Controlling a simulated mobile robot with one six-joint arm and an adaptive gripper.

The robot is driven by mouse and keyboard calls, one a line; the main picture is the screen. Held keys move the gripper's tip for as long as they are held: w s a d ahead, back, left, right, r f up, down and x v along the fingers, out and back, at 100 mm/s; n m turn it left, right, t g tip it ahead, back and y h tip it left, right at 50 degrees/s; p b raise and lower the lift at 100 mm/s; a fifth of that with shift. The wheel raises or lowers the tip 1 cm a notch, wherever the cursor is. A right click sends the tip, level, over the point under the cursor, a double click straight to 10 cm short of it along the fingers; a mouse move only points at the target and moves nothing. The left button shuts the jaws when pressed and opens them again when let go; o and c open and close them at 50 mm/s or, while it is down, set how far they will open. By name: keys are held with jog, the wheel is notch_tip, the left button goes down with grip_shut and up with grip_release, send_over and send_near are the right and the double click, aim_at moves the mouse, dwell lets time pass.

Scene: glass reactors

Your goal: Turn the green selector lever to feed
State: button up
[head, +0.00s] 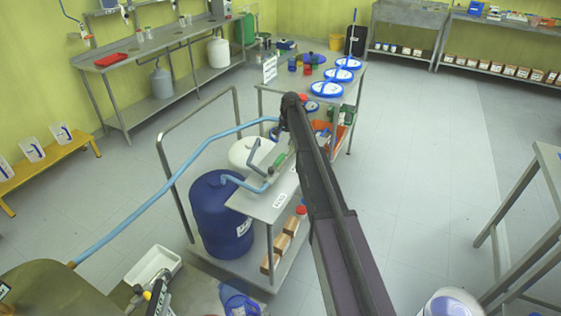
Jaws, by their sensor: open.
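A small green piece (280,159), which looks like the selector lever's grip, shows on a grey metal bench top (262,204), just left of my dark arm. Its exact pointing direction is too small to tell. A white label (279,200) lies on the bench top nearer to me; its lettering is too small to read surely. A light blue hose (190,163) runs to the fittings beside the green piece. My arm crosses the bench from the bottom of the head view up to a dark joint. My gripper is not visible; my arm hides what lies behind it.
A blue drum (221,215) and a white drum (250,152) stand at the bench's left, beside a grey rail (168,180). Blue-rimmed lids (326,89) lie on the bench behind. A metal table (549,165) stands at right. Floor between is clear.

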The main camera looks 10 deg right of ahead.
aim_at(280, 157)
jog(key=shift+w+a+f+b, duration=0.15)
jog(key=shift+a+f+b, duration=0.05)
jog(key=shift+f+b, duration=1.5)
jog(key=shift+w+a+f+b, duration=0.2)
jog(key=shift+a+f+b, duration=0.05)
jog(key=shift+f+b, duration=1.4)
jog(key=shift+w+a+f+b, duration=0.15)
jog(key=shift+a+f+b, duration=0.05)
jog(key=shift+f+b, duration=1.5)
jog(key=shift+f, duration=0.1)
grip_shut()
